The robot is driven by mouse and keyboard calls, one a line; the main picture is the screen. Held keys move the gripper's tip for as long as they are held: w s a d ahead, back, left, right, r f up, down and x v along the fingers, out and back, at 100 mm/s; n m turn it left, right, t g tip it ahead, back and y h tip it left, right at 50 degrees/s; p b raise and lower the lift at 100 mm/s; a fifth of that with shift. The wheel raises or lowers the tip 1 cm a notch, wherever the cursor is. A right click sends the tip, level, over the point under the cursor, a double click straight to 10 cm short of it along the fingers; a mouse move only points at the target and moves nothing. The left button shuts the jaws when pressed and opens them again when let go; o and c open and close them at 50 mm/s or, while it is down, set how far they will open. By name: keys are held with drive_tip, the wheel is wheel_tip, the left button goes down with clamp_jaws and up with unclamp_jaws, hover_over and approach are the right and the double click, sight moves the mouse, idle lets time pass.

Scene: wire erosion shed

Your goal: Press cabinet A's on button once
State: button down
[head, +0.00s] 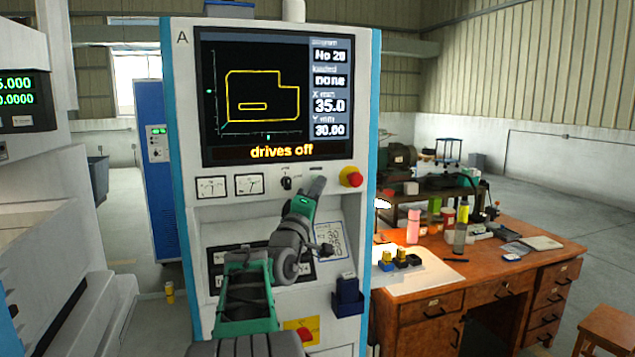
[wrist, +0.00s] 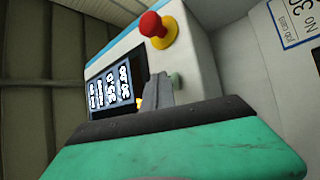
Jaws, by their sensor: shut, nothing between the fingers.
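Cabinet A (head: 185,190) stands upright in front of me, marked "A" at its top left. Its screen (head: 262,85) reads "drives off". My gripper (head: 318,184) is shut and empty, raised to the control strip just under the screen, left of the red mushroom button on its yellow collar (head: 351,177). In the wrist view the shut fingers (wrist: 160,90) reach toward the panel. A small green button (wrist: 177,81) shows right beside them; I cannot tell if they touch it. The red mushroom button (wrist: 155,27) is also there. In the head view my gripper hides the green button.
Two dial gauges (head: 230,186) and a dark selector knob (head: 286,183) sit left of my gripper. A blue holder (head: 347,298) juts out lower on the cabinet.

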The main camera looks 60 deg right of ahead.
drive_tip(key=shift+w+d, duration=0.25)
drive_tip(key=shift+w, duration=0.05)
idle(0.7)
drive_tip(key=shift+s+a, duration=0.1)
drive_tip(key=shift+s+a+b, duration=0.45)
drive_tip(key=shift+s+a, duration=0.05)
idle(0.3)
drive_tip(key=shift+s+a+b, duration=1.1)
drive_tip(key=shift+s+a, duration=0.65)
